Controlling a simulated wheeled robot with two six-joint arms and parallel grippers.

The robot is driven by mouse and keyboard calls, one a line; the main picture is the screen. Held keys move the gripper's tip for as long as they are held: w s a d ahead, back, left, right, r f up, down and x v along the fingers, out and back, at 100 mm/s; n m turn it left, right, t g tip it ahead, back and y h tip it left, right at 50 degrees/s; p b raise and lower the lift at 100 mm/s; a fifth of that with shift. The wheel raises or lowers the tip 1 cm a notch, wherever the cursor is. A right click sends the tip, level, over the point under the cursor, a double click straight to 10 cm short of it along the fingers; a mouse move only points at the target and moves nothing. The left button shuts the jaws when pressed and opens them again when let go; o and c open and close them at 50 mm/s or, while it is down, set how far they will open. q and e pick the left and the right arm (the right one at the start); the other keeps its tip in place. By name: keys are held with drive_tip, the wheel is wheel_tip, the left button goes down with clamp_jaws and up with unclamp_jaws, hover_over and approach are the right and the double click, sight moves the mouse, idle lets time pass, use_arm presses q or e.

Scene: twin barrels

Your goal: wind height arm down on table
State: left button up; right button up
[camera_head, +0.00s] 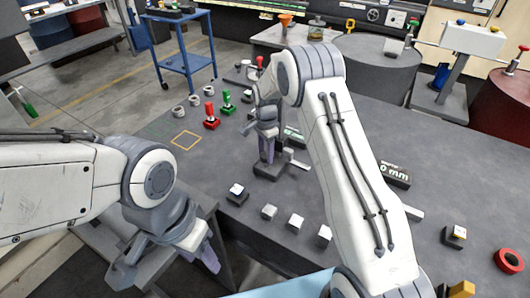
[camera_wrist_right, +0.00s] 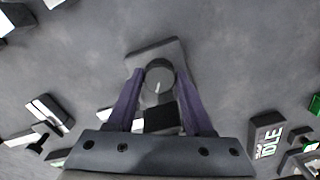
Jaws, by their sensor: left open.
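The height gauge stands on the dark table, and its grey base (camera_head: 268,172) shows below my right gripper in the head view. My right gripper (camera_head: 268,150) points down over it, hiding most of its upper part. In the right wrist view, a round dark knob (camera_wrist_right: 160,76) with a pale mark sits over a grey plate (camera_wrist_right: 150,50). The purple fingers of my right gripper (camera_wrist_right: 160,82) stand on either side of the knob, with a small gap visible. A small light arm-like piece (camera_head: 298,161) sticks out to the right. My left gripper (camera_head: 207,258) is open and empty, off the table's near-left edge.
A display reading "0 mm" (camera_head: 393,173) stands right of my right arm; an "IDLE" display (camera_wrist_right: 267,138) shows in the wrist view. Several small blocks line the near edge, including one block (camera_head: 269,211). A red joystick (camera_head: 210,118) and green joystick (camera_head: 228,104) stand at left.

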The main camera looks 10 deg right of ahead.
drive_tip(key=shift+a, duration=0.2)
clamp_jaws()
drive_tip(key=shift+d, duration=0.15)
drive_tip(key=shift+n, duration=0.4)
drive_tip(key=n, duration=0.2)
drive_tip(key=shift+n+p, duration=0.4)
drive_tip(key=n, duration=0.6)
drive_tip(key=shift+p, duration=0.4)
drive_tip(key=n, duration=0.5)
drive_tip(key=shift+n, duration=0.4)
drive_tip(key=n, duration=0.5)
drive_tip(key=shift+p, duration=0.35)
drive_tip(key=shift+n, duration=0.4)
